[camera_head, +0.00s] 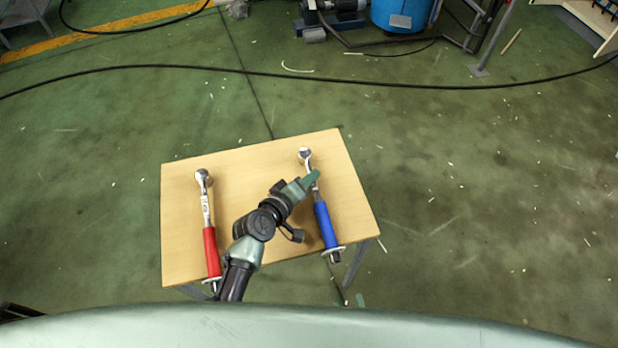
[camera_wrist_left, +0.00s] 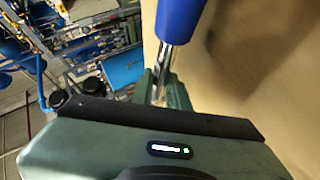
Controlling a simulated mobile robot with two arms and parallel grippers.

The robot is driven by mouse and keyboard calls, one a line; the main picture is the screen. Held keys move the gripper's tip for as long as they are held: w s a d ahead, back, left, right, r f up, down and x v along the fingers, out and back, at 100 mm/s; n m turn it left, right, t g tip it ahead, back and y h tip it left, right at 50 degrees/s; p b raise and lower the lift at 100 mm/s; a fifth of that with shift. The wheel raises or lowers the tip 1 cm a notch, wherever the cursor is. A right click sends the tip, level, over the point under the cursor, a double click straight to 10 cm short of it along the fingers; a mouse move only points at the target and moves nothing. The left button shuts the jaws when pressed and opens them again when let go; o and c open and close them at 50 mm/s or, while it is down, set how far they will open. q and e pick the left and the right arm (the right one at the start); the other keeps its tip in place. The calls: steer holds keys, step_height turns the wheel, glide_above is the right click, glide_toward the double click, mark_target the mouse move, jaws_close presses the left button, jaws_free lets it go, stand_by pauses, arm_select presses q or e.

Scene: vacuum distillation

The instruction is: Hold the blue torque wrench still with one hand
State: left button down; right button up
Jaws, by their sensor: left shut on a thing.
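The blue torque wrench (camera_head: 326,224) lies on the wooden table (camera_head: 270,165), with its metal ratchet head toward the far edge and its blue handle toward the near edge. My left gripper (camera_head: 313,178) is shut on its metal shaft, between head and handle. In the left wrist view, the shaft (camera_wrist_left: 160,85) runs between my fingers, with the blue handle (camera_wrist_left: 180,18) just beyond. A small green tip, seemingly of my right gripper (camera_head: 360,299), shows below the table's near edge; most of it is hidden and its jaws cannot be made out.
A red-handled torque wrench (camera_head: 211,250) lies on the left side of the table. The middle of the tabletop is partly covered by my left arm. A black cable (camera_head: 200,68) crosses the green floor behind, and a blue tank (camera_head: 400,14) stands farther back.

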mark_target(335, 257)
stand_by(2.2)
steer(key=shift+o, duration=0.8)
steer(key=w+a+r+m+g+y, duration=0.1)
steer(key=w+a+m+g+y, duration=0.1)
steer(key=w+m, duration=0.7)
steer(key=shift+a+m+y, duration=0.3)
steer(key=shift+a+m, duration=0.05)
steer(key=shift+m, duration=0.55)
steer(key=shift+c, duration=0.3)
jaws_close()
